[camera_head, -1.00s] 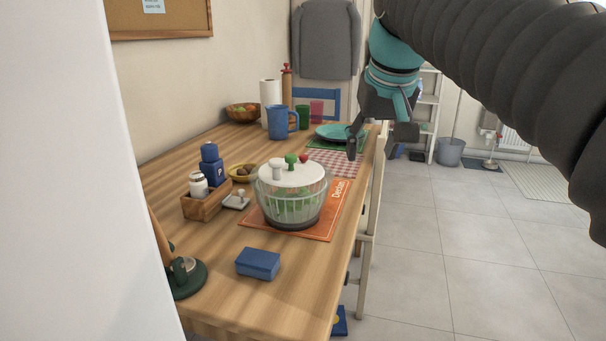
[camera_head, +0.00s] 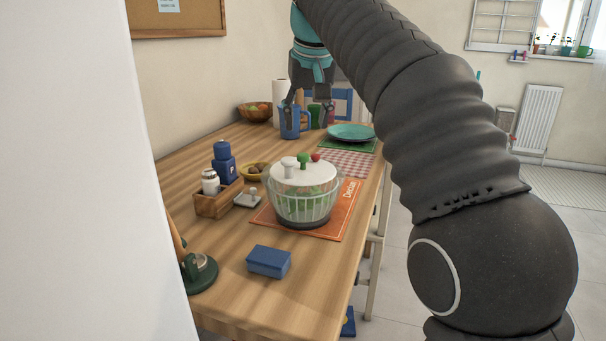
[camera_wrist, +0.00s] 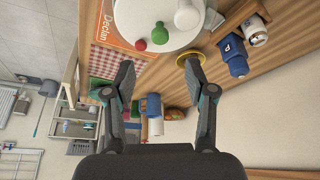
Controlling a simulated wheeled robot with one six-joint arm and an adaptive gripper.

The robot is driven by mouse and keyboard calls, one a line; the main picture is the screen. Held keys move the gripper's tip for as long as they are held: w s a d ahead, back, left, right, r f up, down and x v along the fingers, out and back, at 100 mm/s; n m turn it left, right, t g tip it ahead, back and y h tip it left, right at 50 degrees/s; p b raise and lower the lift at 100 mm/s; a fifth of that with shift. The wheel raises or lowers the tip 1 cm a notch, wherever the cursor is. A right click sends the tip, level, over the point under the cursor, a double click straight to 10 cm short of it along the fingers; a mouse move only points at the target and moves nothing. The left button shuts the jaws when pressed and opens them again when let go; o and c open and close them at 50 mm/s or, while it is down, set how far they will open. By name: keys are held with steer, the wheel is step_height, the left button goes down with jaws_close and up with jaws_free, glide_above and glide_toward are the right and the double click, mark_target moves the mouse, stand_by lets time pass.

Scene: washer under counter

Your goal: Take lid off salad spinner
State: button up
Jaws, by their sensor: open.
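The salad spinner (camera_head: 303,208) stands upright on an orange placemat (camera_head: 343,213) on the wooden table. Its clear bowl shows green contents. Its white lid (camera_head: 318,174) is on top and carries a white knob (camera_head: 289,167), a green knob (camera_head: 303,159) and a red knob (camera_head: 315,157). In the wrist view the lid (camera_wrist: 152,22) shows at the top edge, cut off, beyond the fingertips. My gripper (camera_head: 309,100) is open and empty, above and behind the spinner as the head view shows it. In the wrist view its fingers (camera_wrist: 160,68) are spread wide with nothing between them.
A wooden caddy (camera_head: 212,205) with shakers and a yellow bowl (camera_head: 249,171) stand left of the spinner. A blue box (camera_head: 268,261) lies in front. A blue pitcher (camera_head: 291,122), a teal plate (camera_head: 350,132) and a paper towel roll (camera_head: 279,95) are behind.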

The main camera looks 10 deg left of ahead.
mark_target(303, 154)
steer(key=b+x, duration=0.2)
steer(key=x, duration=0.8)
steer(key=shift+s, duration=0.1)
jaws_close()
